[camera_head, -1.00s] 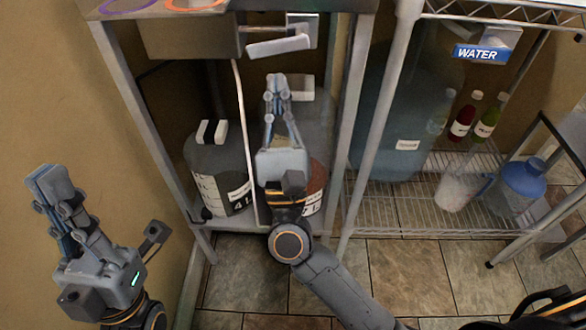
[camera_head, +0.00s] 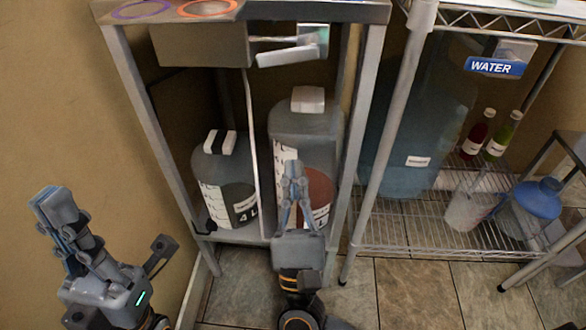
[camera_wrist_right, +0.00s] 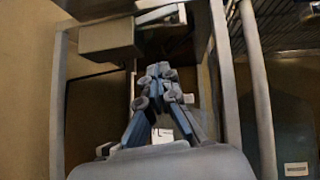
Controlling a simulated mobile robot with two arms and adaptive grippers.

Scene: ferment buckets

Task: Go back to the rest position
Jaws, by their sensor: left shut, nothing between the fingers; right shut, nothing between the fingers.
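My left gripper (camera_head: 58,215) is at the far left in the head view, in front of the tan wall. It is shut and empty. My right gripper (camera_head: 294,172) is in front of the steel stand, at the height of its lower compartment. It is shut and empty, and partly covers the larger bucket (camera_head: 305,125) with reddish contents. In the right wrist view my right fingers (camera_wrist_right: 160,72) meet at the tips, with the stand behind them.
The steel stand (camera_head: 141,110) holds the larger bucket and a smaller bucket (camera_head: 223,172) marked 4 L. To the right, a wire rack (camera_head: 405,238) holds a big blue container (camera_head: 405,130), two bottles, a measuring jug (camera_head: 463,208) and a blue-capped jug (camera_head: 535,200). Tiled floor (camera_head: 420,290) lies clear in front.

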